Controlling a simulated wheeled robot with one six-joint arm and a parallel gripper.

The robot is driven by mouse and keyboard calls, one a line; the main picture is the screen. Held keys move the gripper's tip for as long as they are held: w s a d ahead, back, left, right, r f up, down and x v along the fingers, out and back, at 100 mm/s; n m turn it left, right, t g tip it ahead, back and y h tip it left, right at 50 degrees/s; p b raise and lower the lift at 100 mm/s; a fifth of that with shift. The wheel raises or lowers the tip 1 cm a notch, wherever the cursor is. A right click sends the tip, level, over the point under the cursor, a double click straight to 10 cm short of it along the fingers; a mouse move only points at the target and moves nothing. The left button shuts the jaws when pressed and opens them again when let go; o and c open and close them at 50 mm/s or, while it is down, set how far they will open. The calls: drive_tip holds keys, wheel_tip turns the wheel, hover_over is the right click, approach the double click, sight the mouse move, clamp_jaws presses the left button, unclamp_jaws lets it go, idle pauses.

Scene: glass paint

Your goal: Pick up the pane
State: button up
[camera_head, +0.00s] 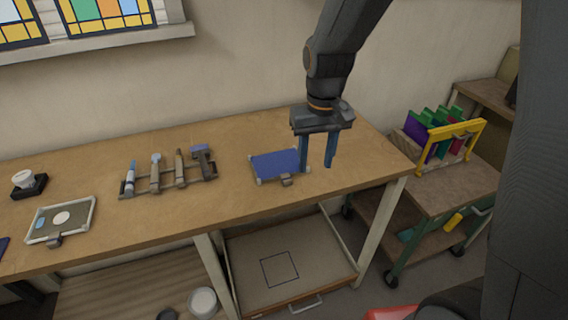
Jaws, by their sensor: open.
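A blue pane (275,164) lies flat on the wooden workbench (235,134), in a pale frame with a small clip at its front edge. My gripper (317,163) points down from above, with two blue fingers spread apart and nothing between them. The fingers are at the right end of the pane. The left finger overlaps the pane's right edge in the picture, and the right finger is clear of it to the right. I cannot tell how high the fingertips are above the bench.
A tool rack (169,183) with several tools stands left of the pane. A second framed tray (62,220) lies farther left, near a small dark holder (29,185). A cart (450,185) with a rack of coloured panes (437,132) stands right. An open drawer (322,252) is below.

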drive_tip(key=n, duration=0.1)
approach(286, 177)
drive_tip(key=shift+w+d+f+g, duration=0.25)
drive_tip(key=shift+w+d+g, duration=0.05)
drive_tip(key=shift+w+a+f, duration=0.1)
drive_tip(key=shift+a+f, duration=0.1)
drive_tip(key=shift+a, duration=0.05)
drive_tip(key=shift+s+a+f+p, duration=0.1)
drive_tip(key=shift+f+p, duration=0.8)
drive_tip(key=shift+f, duration=0.9)
drive_tip(key=shift+s+f+p, duration=0.15)
drive_tip(key=shift+f+p, duration=0.7)
drive_tip(key=shift+f, duration=1)
drive_tip(key=shift+c, duration=0.2)
clamp_jaws()
